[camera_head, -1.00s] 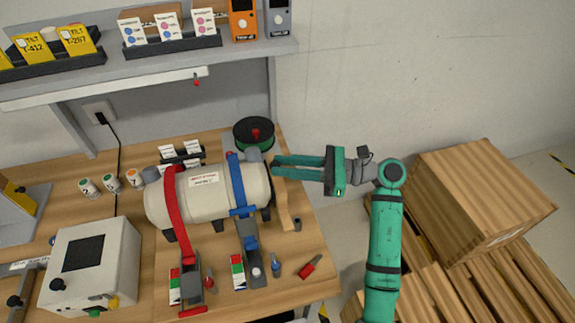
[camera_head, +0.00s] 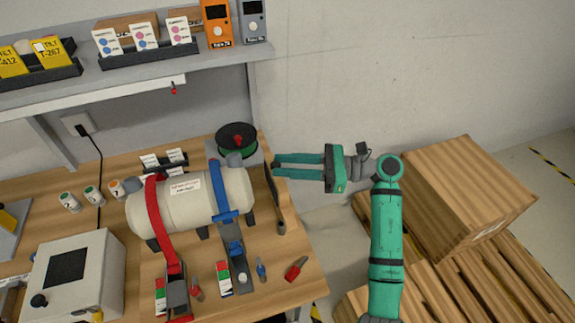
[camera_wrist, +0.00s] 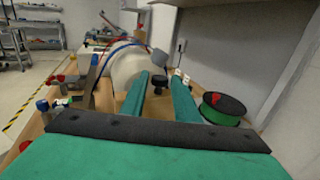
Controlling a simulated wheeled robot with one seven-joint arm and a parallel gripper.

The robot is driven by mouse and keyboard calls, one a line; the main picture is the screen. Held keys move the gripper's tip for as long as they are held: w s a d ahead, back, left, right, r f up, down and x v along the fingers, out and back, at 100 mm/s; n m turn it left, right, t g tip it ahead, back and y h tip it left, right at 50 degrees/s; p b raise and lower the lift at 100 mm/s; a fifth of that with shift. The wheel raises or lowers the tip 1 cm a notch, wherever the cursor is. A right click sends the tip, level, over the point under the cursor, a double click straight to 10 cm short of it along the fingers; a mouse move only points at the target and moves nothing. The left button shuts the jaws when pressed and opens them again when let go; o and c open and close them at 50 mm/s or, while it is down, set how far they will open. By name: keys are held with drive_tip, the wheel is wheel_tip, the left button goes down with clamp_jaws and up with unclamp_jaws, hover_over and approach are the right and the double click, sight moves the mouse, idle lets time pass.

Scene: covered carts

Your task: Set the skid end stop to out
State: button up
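A cream tank (camera_head: 190,200) lies on a skid on the bench, held by a red strap (camera_head: 160,215) and a blue strap (camera_head: 217,185). At its right end stands a narrow upright wooden piece with a dark face (camera_head: 271,185), possibly the skid end stop; I cannot tell its setting. My gripper (camera_head: 276,166) is open and empty, pointing left near the bench's right edge, apart from the tank. In the wrist view, my fingers (camera_wrist: 160,76) point toward the tank end (camera_wrist: 127,65), with a black knob (camera_wrist: 158,82) showing between them.
A green spool (camera_head: 237,140) stands behind the tank; it also shows in the wrist view (camera_wrist: 222,108). A red-handled tool (camera_head: 296,268) lies at the bench's front right. A shelf (camera_head: 150,65) hangs above. Wooden crates (camera_head: 465,195) stand at right.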

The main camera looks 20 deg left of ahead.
drive_tip(key=v, duration=1)
drive_tip(key=shift+d, duration=0.4)
drive_tip(key=shift+w, duration=0.1)
